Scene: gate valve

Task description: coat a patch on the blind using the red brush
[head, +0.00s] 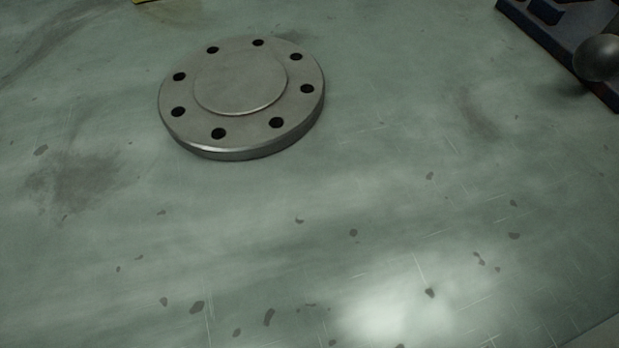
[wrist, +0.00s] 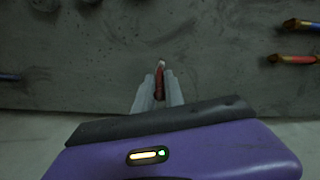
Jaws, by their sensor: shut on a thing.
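The blind (head: 240,84) is a round grey metal disc with a raised centre and a ring of dark bolt holes. It lies flat on the worn green-grey table in the head view, left of the middle at the back. My gripper (wrist: 157,88) shows only in the wrist view, its two pale fingers shut on a slim red thing with a light tip. I take it to be the red brush (wrist: 160,73); most of it is hidden between the fingers. The blind cannot be made out in the wrist view.
A dark blue object with a grey ball (head: 600,58) stands at the back right. The table before the blind is clear.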

